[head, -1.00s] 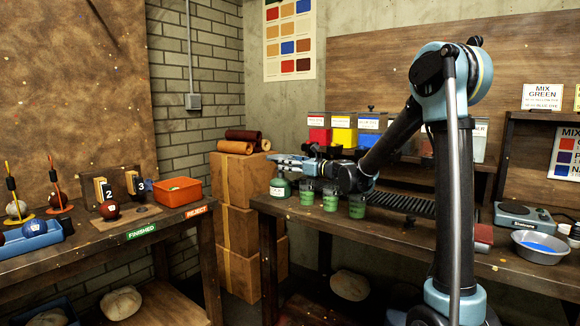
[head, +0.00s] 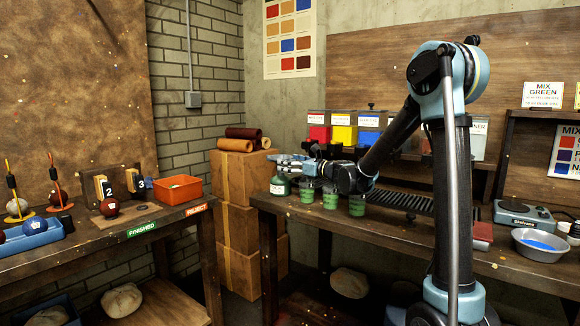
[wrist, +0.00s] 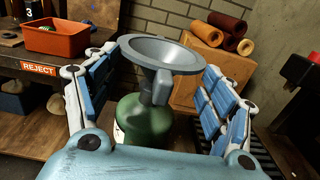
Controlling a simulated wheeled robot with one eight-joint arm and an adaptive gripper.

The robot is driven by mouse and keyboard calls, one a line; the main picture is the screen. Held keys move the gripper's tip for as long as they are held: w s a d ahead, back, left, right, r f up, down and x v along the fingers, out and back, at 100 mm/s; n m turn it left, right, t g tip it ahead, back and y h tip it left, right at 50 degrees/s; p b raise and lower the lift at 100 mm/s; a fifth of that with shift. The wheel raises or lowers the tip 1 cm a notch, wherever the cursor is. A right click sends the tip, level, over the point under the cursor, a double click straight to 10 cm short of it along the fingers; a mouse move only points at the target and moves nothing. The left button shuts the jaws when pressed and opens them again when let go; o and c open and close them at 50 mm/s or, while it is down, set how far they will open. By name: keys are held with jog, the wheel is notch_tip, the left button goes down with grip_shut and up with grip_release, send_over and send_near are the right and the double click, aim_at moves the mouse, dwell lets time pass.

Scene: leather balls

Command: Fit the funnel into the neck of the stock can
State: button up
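The grey funnel (wrist: 165,54) stands upright, wide mouth up, between the fingers of my gripper in the wrist view. Its spout points down at the top of the green stock can (wrist: 145,120); the neck is mostly hidden behind the funnel, so I cannot tell how deep the spout sits. The can shows in the head view (head: 280,187) at the left end of the right-hand bench, with a white label. My gripper (wrist: 160,75) has its blue-padded fingers spread wide on both sides of the funnel, with no clear grip on it. In the head view my gripper (head: 290,163) is just above the can.
Several cups of green liquid (head: 330,198) stand close to the right of the can. Red, yellow and blue bins (head: 343,132) are behind. Stacked boxes (head: 240,178) with leather rolls stand beyond the bench's left end. An orange tray (head: 178,189) is on the left bench.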

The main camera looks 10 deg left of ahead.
jog(key=v, duration=1.2)
jog(key=shift+w+f, duration=0.1)
